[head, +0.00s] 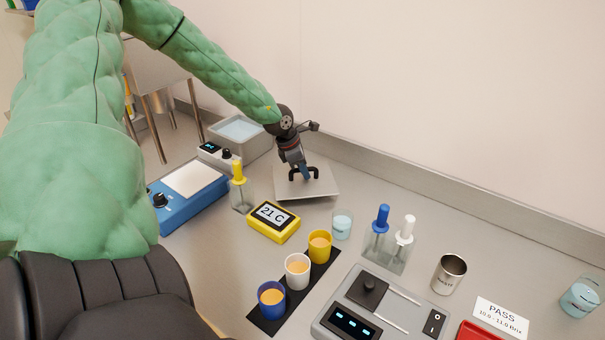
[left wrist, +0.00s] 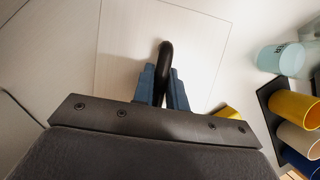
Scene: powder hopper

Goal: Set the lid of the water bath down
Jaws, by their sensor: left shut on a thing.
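The lid of the water bath (head: 318,187) is a flat grey plate with a black arched handle. It lies level over the bench by the back wall, to the right of the bath. I cannot tell whether it touches the bench. My left gripper (head: 304,174) points down and is shut on the lid's handle. In the left wrist view the blue fingers (left wrist: 164,88) close around the black handle (left wrist: 165,58), with the pale lid plate (left wrist: 205,45) beneath. The water bath (head: 243,133) stands uncovered, with pale blue water showing. My right gripper is out of view.
A yellow timer-like display (head: 273,222), a bottle with a yellow top (head: 239,185) and a glass beaker (head: 342,224) stand in front of the lid. A blue device (head: 190,190) is at left. Cups stand on a black mat (head: 325,266).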

